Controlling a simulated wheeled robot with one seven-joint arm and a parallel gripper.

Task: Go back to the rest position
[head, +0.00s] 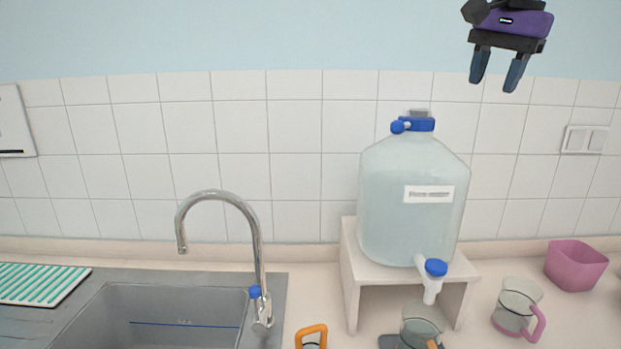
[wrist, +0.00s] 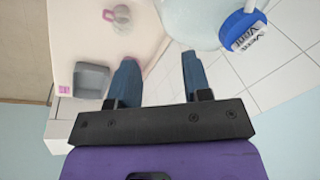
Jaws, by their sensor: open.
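My gripper (head: 494,86) is raised high at the upper right of the head view, in front of the wall and above the right side of the counter. Its two blue fingers are apart with nothing between them. In the wrist view my gripper (wrist: 158,76) also shows open and empty, with the counter, the wall tiles and part of the large bottle beyond it.
A large water bottle (head: 395,200) with a blue cap stands on a white stand (head: 349,265). A sink (head: 165,310) with a tall faucet (head: 258,255) is at left. A pink container (head: 575,266) and a pink-handled jug (head: 516,307) stand right.

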